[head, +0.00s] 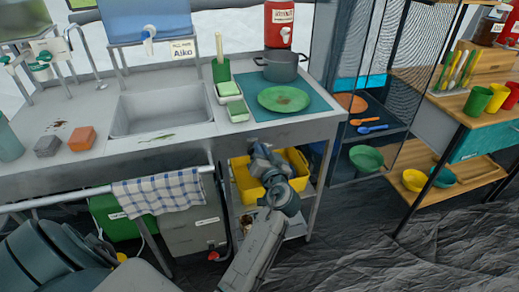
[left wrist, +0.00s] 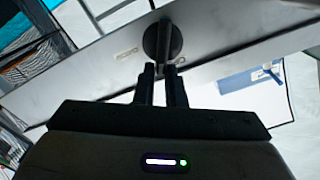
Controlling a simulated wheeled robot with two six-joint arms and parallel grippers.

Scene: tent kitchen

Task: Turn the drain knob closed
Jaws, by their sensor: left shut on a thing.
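The drain knob (left wrist: 163,38) shows in the left wrist view as a dark round disc with a raised bar, on a pale grey metal panel. My left gripper (left wrist: 160,68) is shut on the lower end of that bar, one fingertip on each side. In the head view my left gripper (head: 258,148) is at the counter's front edge, right of the sink (head: 162,113). The knob is hidden there by my arm and gripper. I cannot read any marking that tells the knob's open or closed side. My right gripper is in neither view.
A yellow bin (head: 247,190) stands on the shelf behind my left arm. A checked towel (head: 157,194) hangs on a rail to the left. A green plate (head: 284,99) and a grey pot (head: 281,66) stand on the counter above. A side shelf (head: 477,185) with bowls is at the right.

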